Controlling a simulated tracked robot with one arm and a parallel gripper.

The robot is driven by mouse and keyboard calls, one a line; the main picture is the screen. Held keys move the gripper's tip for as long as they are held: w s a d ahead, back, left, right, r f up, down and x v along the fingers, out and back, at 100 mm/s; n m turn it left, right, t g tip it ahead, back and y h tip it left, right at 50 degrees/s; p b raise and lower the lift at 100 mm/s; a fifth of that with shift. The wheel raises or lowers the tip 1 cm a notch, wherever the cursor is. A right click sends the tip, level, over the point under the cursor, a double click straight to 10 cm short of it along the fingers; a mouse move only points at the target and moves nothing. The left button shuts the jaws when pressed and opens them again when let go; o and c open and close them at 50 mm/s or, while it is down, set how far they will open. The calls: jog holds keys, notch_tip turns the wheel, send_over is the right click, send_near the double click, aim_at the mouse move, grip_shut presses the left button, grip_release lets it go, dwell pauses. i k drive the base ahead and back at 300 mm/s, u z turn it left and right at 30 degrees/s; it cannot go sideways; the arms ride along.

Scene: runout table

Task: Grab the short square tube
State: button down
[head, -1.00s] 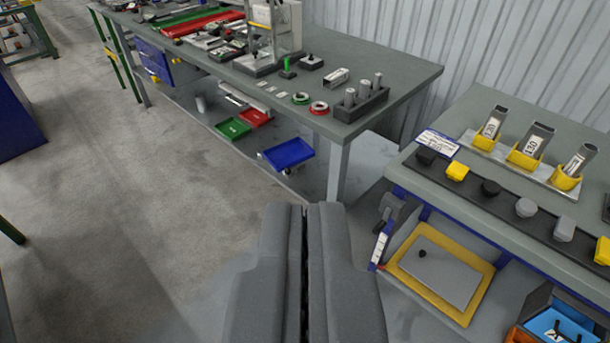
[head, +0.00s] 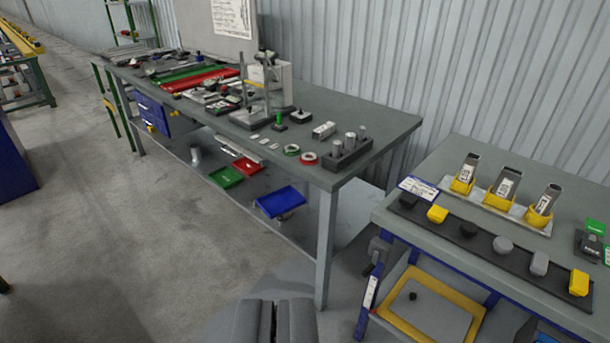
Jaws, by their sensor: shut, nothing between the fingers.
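A short metal tube with a square-looking profile (head: 323,130) lies on its side on the left workbench, behind a dark block with several upright pins. Three more metal tubes with white labels stand tilted in yellow holders on the right bench: a left one (head: 468,172), a middle one (head: 506,184) and a right one (head: 546,200). Their exact profiles are too small to tell. My gripper (head: 274,304) is at the bottom of the picture, over the floor in front of the benches. Its fingers are shut and empty, well away from all the tubes.
The left workbench (head: 385,128) carries a dark pin block (head: 345,154), a red ring (head: 309,158) and a test stand. The right bench (head: 415,222) has a row of coloured caps along its front. A gap separates the benches. Floor (head: 130,250) at left is clear.

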aim_at(323, 132)
jog(key=z, duration=0.1)
jog(key=i, duration=2.75)
jog(key=u, duration=0.35)
